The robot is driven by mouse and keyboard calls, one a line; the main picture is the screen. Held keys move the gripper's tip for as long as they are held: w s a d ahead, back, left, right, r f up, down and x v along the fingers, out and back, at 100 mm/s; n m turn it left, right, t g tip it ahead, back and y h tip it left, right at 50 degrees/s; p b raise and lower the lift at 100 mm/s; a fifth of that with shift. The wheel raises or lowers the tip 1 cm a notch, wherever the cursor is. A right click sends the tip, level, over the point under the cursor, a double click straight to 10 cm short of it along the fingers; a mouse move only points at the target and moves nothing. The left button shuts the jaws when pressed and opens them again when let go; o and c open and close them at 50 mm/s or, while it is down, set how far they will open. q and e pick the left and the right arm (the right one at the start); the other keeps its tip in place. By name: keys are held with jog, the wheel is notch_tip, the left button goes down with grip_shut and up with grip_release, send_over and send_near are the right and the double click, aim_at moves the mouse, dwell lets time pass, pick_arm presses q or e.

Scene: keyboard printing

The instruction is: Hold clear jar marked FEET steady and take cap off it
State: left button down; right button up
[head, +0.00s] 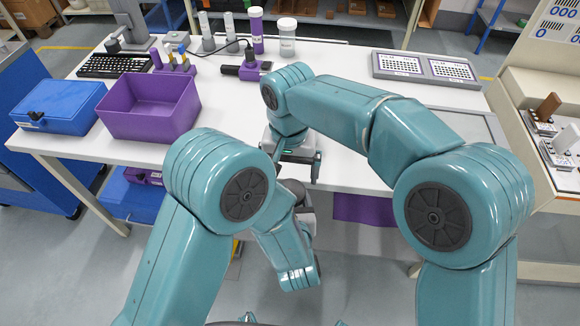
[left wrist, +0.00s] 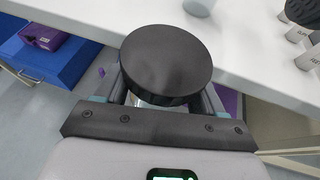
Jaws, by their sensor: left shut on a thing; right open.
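In the left wrist view my left gripper (left wrist: 158,100) is shut on a clear jar (left wrist: 150,100). A wide black round cap (left wrist: 167,62) sits on top of the jar and hides most of it. The marking on the jar cannot be seen. In the head view my right gripper (head: 298,170) is open and points down near the table's front edge. My left gripper is mostly hidden there behind my arm links, and the jar cannot be made out.
The white table (head: 345,170) is mostly clear in front. A purple bin (head: 150,122) and a blue box (head: 60,120) stand at the left. Grey lettered parts (left wrist: 305,58) are cut off at the right wrist-view edge.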

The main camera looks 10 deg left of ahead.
aim_at(290, 186)
notch_tip(290, 186, down, 6)
jog(key=shift+f, duration=0.1)
jog(key=c, duration=1.1)
jog(key=n, duration=0.3)
jog(key=o, duration=1.1)
jog(key=shift+o, duration=0.2)
jog(key=shift+r, duration=0.2)
